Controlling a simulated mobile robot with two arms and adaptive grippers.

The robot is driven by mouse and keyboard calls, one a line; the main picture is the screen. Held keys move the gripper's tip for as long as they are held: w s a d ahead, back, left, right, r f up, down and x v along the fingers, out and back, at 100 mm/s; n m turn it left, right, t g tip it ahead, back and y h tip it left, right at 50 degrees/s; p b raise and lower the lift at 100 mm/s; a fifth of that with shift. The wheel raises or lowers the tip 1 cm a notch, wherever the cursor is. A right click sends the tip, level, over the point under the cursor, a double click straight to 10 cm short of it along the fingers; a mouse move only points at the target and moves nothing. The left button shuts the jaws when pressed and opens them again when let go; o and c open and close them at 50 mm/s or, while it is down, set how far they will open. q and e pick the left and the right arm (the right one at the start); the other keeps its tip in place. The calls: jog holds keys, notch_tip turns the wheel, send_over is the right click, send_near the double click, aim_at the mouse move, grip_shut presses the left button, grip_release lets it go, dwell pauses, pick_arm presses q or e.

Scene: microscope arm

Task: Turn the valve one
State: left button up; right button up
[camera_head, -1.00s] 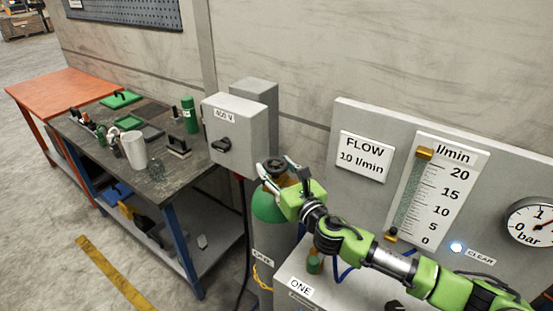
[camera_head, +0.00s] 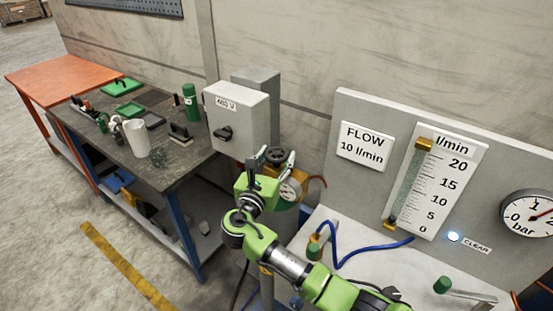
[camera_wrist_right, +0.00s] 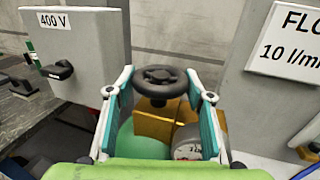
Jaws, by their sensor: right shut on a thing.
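The valve is a black handwheel (camera_head: 275,155) on a brass-coloured body (camera_wrist_right: 150,122), on top of a green-shouldered gas cylinder (camera_wrist_right: 138,142). A round pressure gauge (camera_head: 290,189) sits beside the body; it also shows in the wrist view (camera_wrist_right: 187,150). My right gripper (camera_head: 276,160) has one finger on each side of the handwheel and is shut on it. In the right wrist view, the wheel lies between the teal-padded fingertips (camera_wrist_right: 160,82). The exact contact is hard to see. My left gripper is not in view.
A grey 400 V box (camera_head: 238,118) with a black knob stands close behind left. A cluttered workbench (camera_head: 180,185) is at left. The grey flow panel (camera_head: 360,110) stands at right, with a blue hose (camera_head: 370,248) in front.

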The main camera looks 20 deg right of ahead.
jog(key=shift+m+g+h, duration=0.4)
jog(key=shift+h, duration=0.1)
jog(key=o, duration=1.1)
jog(key=shift+o, duration=0.2)
jog(key=v, duration=1.2)
